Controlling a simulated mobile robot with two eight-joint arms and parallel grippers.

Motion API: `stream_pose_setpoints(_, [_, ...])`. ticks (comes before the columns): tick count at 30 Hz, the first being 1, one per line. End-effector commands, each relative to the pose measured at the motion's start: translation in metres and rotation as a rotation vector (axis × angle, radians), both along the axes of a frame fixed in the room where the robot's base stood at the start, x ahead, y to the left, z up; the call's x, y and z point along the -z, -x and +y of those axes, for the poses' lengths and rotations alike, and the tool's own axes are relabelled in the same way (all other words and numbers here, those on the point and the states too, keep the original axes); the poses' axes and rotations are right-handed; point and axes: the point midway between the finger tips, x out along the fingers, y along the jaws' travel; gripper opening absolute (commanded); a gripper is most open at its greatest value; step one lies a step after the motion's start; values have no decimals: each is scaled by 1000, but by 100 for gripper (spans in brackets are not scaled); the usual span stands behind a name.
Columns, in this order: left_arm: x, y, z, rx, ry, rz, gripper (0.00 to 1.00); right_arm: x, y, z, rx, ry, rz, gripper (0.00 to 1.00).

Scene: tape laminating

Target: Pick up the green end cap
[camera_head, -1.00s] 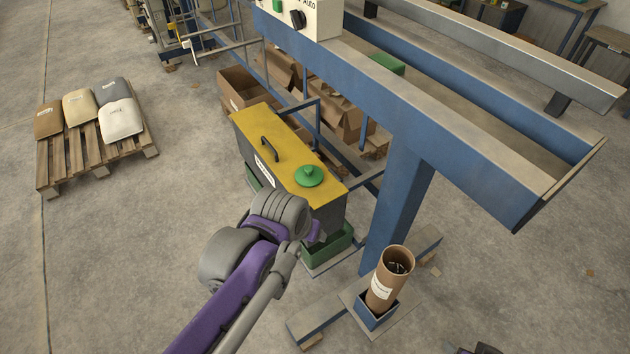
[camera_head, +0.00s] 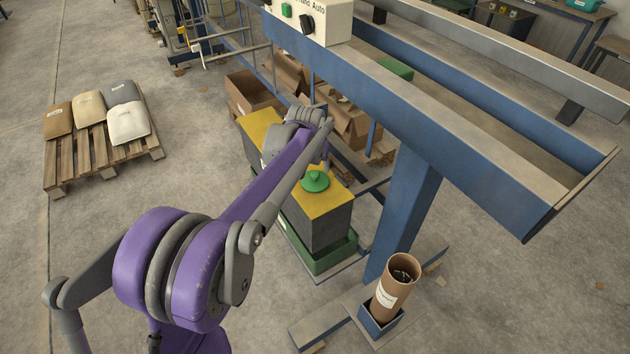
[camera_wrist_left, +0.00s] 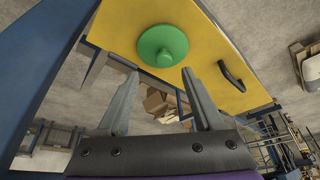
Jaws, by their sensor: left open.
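The green end cap (camera_head: 315,181) is a round disc with a raised knob. It lies on the yellow lid (camera_head: 330,203) of a dark box. My left arm reaches over the box, and my left gripper (camera_head: 326,158) is just beyond the cap in the head view. In the left wrist view the cap (camera_wrist_left: 162,46) is ahead of the fingertips, near the gap between them. My left gripper (camera_wrist_left: 160,72) is open and empty, apart from the cap. My right gripper is not in view.
A blue frame (camera_head: 405,205) with a long beam (camera_head: 480,150) stands right of the box. A cardboard tube (camera_head: 393,285) stands in a blue holder at the bottom right. The lid has a black handle (camera_wrist_left: 230,75). A pallet (camera_head: 100,150) with sacks is at left.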

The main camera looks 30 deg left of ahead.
Motion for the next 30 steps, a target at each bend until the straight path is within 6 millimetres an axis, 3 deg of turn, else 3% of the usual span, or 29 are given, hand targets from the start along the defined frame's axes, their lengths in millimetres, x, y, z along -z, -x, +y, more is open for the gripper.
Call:
stream_pose_setpoints(5, [12, -5, 3, 0, 0, 0, 68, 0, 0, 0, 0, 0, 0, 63])
stream_pose_setpoints(13, [47, -19, 11, 2, -1, 0, 68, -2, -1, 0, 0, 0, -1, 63])
stream_pose_setpoints(23, [54, -21, 12, 1, 0, 0, 68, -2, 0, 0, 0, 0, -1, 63])
stream_pose_setpoints(30, [54, -21, 12, 1, 0, 0, 25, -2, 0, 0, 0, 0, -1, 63])
